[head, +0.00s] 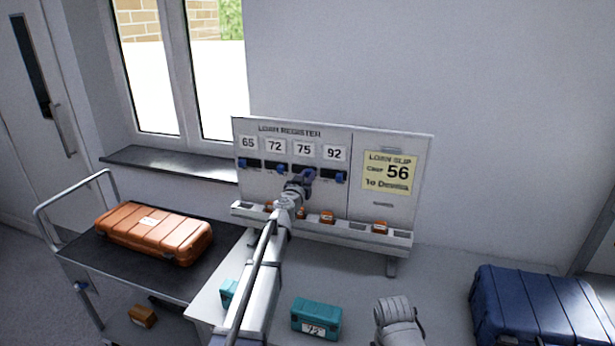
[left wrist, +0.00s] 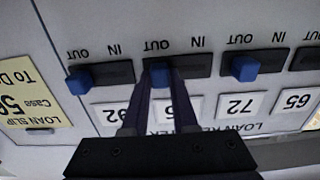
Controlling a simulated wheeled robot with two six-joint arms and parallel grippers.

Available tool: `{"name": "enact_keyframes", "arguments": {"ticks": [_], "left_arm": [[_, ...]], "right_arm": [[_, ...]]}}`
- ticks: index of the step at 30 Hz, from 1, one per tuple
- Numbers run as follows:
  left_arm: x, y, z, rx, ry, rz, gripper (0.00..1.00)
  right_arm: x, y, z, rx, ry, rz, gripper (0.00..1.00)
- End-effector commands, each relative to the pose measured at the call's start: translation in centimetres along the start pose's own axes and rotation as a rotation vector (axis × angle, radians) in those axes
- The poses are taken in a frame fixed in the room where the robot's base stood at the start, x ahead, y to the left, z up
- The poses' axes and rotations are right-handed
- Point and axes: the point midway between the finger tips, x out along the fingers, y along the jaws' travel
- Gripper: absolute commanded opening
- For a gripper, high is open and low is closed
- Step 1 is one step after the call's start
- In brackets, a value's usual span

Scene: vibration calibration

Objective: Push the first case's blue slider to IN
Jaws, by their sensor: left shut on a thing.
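The loan register board (head: 390,147) stands on the table, with plates 65, 72, 75 and 92 above a row of blue sliders. My left gripper (head: 306,177) is at the slider under 75. In the left wrist view, upside down, its dark fingers (left wrist: 161,80) are shut on that blue slider (left wrist: 160,73), at the OUT end of its slot. The 92 slider (left wrist: 79,81) and 72 slider (left wrist: 244,68) are also at OUT. The 65 slider (head: 243,163) sits at the left end of its slot. My fingers partly cover the 75 plate.
Small orange cases (head: 327,217) sit along the board's ledge. A teal case (head: 316,320) labelled 72 and a blue case (head: 540,308) are on the table. An orange case (head: 155,232) lies on the trolley at left.

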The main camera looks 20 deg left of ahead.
Motion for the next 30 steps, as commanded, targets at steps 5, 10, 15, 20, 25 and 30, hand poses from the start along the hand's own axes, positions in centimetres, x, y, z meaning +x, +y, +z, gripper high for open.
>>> {"name": "enact_keyframes", "arguments": {"ticks": [5, 10, 15, 20, 25, 30], "left_arm": [[0.0, -0.1, 0.0, 0.000, 0.000, 0.000, 0.00], [0.1, -2.1, 0.0, 0.000, 0.000, -0.004, 0.00], [0.1, -5.1, 0.0, 0.000, 0.000, -0.003, 0.00], [0.0, -5.4, 0.0, 0.000, 0.000, -0.003, 0.00], [0.0, -5.5, 0.0, 0.000, 0.000, -0.005, 0.31], [0.0, -5.4, 0.0, 0.000, 0.000, -0.003, 0.50]], "right_arm": [[0.0, 0.0, 0.0, 0.000, 0.000, 0.000, 0.50], [0.0, 0.0, 0.0, 0.000, 0.000, 0.000, 0.50], [0.0, 0.0, 0.0, 0.000, 0.000, 0.000, 0.50], [0.0, 0.0, 0.0, 0.000, 0.000, 0.000, 0.50], [0.0, 0.0, 0.0, 0.000, 0.000, 0.000, 0.50], [0.0, 0.0, 0.0, 0.000, 0.000, 0.000, 0.50]]}}
